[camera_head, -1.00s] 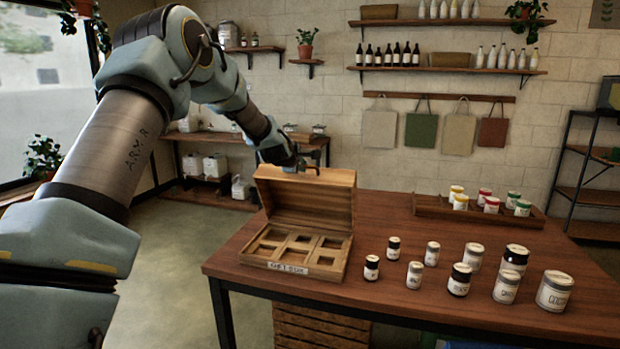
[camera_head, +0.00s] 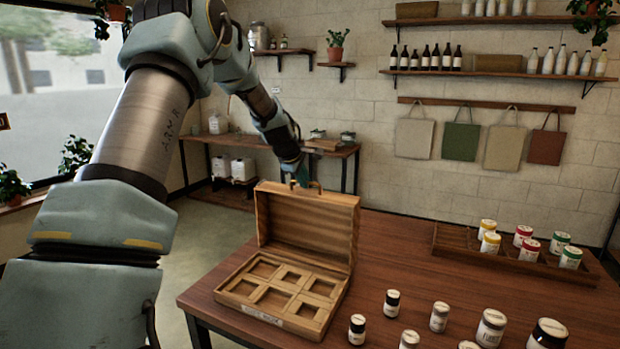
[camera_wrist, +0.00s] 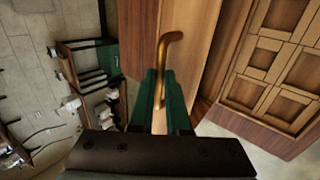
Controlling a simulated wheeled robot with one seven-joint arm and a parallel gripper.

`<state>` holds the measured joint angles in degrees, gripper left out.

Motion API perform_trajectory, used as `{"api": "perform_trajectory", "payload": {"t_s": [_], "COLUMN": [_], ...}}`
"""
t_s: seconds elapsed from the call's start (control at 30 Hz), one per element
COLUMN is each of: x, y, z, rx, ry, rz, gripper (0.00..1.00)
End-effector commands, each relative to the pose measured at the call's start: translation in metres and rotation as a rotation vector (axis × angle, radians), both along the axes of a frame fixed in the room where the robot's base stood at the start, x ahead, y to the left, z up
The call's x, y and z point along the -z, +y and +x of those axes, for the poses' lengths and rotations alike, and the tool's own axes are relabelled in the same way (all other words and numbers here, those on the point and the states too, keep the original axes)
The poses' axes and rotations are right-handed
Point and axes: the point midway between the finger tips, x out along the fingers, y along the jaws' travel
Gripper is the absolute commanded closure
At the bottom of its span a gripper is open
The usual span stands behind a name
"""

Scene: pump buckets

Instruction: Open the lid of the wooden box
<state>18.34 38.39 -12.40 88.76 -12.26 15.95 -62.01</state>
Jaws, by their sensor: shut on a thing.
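The wooden box (camera_head: 232,294) stands on the table at the left of its top, with several square compartments inside, all empty as far as I can see. Its lid (camera_head: 310,222) is raised, standing about upright along the back edge; it also shows in the wrist view (camera_wrist: 187,45). A brass handle (camera_wrist: 166,45) is on the lid's edge. My gripper (camera_head: 303,182) is at the top edge of the lid. In the wrist view, my gripper's green fingers (camera_wrist: 160,80) are shut on the handle. The box's compartments (camera_wrist: 262,92) show at the right there.
Several small jars (camera_head: 439,317) stand at the table's front right. A wooden tray (camera_head: 455,251) with several colour-banded jars stands at the back right. The table (camera_head: 400,262) between box and tray is clear. A shelf unit (camera_head: 340,152) stands behind by the wall.

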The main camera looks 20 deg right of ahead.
Motion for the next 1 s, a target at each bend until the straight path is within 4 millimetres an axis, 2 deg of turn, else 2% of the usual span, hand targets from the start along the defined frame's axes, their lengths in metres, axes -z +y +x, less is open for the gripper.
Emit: {"api": "perform_trajectory", "payload": {"t_s": [0.33,0.37,0.6,1.0], "x": [-0.0022,-0.0022,-0.001,-0.0065], "y": [-0.0002,-0.0002,0.0,0.0044], "z": [0.0009,0.0009,0.0004,-0.0039], "rx": [-0.001,-0.001,-0.001,-0.001], "ry": [-0.003,-0.003,-0.001,-0.001], "rz": [-0.002,-0.002,0.0,0.0], "gripper": [1.0,0.82,0.55,0.55]}}
